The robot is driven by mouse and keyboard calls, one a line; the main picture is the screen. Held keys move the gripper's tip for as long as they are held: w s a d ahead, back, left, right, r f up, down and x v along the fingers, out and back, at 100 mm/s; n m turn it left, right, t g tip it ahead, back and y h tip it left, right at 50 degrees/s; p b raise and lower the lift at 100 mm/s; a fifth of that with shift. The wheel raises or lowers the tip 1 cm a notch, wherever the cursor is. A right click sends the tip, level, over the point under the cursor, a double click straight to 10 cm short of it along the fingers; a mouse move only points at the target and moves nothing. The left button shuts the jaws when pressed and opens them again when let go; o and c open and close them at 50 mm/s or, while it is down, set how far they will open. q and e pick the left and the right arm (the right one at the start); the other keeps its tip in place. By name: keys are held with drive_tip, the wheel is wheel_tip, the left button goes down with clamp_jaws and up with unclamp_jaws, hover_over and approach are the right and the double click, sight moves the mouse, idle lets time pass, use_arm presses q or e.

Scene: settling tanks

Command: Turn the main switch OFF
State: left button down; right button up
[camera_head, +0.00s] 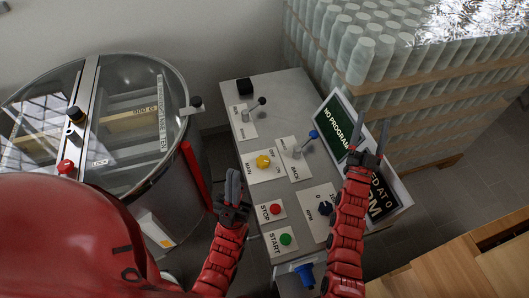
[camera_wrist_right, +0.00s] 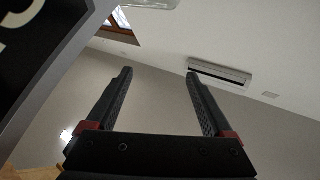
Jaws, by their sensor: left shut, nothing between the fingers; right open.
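The main switch (camera_head: 263,161) is a round yellow knob on a white plate marked MAIN, on the grey control panel. Its exact setting is too small to tell. My left gripper (camera_head: 233,174) is shut and empty, pointing up the picture, just left of the MAIN plate and apart from the knob in the picture. My right gripper (camera_head: 371,126) is open and empty, in front of the display at the panel's right. In the right wrist view, the right gripper (camera_wrist_right: 157,76) shows two spread fingers with only wall and ceiling between them.
The panel also carries a red STOP button (camera_head: 275,208), green START button (camera_head: 286,239), black RPM knob (camera_head: 325,208), blue-tipped lever (camera_head: 312,135) and black-tipped lever (camera_head: 261,101). A display (camera_head: 337,125) stands at right. A glass-lidded drum (camera_head: 140,80) stands left; stacked jars (camera_head: 400,50) stand behind.

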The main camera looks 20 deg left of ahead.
drive_tip(key=w+a+g+y, duration=0.1)
drive_tip(key=w+a, duration=0.1)
drive_tip(key=w, duration=0.1)
drive_tip(key=w+a+f+g, duration=0.1)
drive_tip(key=w+a, duration=0.1)
drive_tip(key=w+a+g+y, duration=0.1)
drive_tip(key=w+a, duration=0.1)
drive_tip(key=w, duration=0.1)
drive_tip(key=shift+w+a+f+g+y, duration=0.1)
drive_tip(key=shift+w+f+g+y, duration=0.15)
drive_tip(key=shift+w+g+y, duration=0.1)
drive_tip(key=w+a+f+n+g+y, duration=0.1)
drive_tip(key=w+a+f+g+y, duration=0.15)
drive_tip(key=a, duration=0.45)
drive_tip(key=w+a+f+g+y, duration=0.1)
drive_tip(key=w+a+g, duration=0.25)
drive_tip(key=a, duration=0.35)
drive_tip(key=s+a+n+g, duration=0.2)
drive_tip(key=s+a+g, duration=0.55)
drive_tip(key=a, duration=0.35)
wheel_tip(320, 180, up, 5)
drive_tip(key=n+g+h, duration=0.1)
drive_tip(key=g+h, duration=0.4)
drive_tip(key=g, duration=0.2)
hover_over(263, 161)
wheel_tip(263, 161, down, 15)
drive_tip(key=p, duration=0.2)
drive_tip(key=shift+f+p, duration=0.1)
drive_tip(key=shift+p, duration=0.3)
drive_tip(key=shift+f, duration=1.05)
